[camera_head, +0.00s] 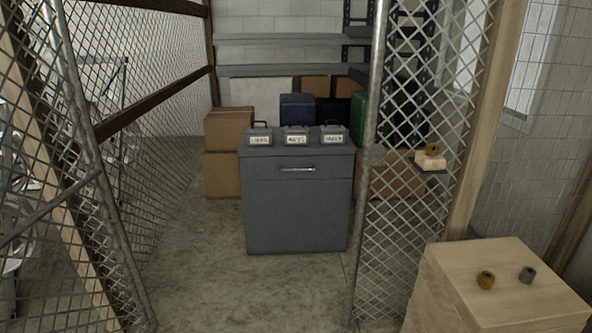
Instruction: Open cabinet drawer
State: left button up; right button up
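A grey cabinet (298,217) stands upright on the concrete floor, straight ahead past an opening in wire mesh fencing. Its drawer (320,178) is at the top of the front face and looks shut, with a light metal bar handle (297,169) across it. Three small grey boxes with handles and white labels sit in a row on the cabinet top, among them the middle one (297,135). Neither of my grippers shows in the head view, so their state is hidden.
Mesh panels with metal posts (373,160) flank the opening left and right. A wooden crate (455,290) with two small cylinders stands at the front right. Cardboard boxes (228,130) and shelves (285,70) are behind the cabinet. The floor (230,285) before it is clear.

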aim_at(340, 165)
jog(key=i+z, duration=0.25)
jog(key=i, duration=0.45)
jog(key=i+j+z, duration=0.2)
jog(key=i, duration=0.5)
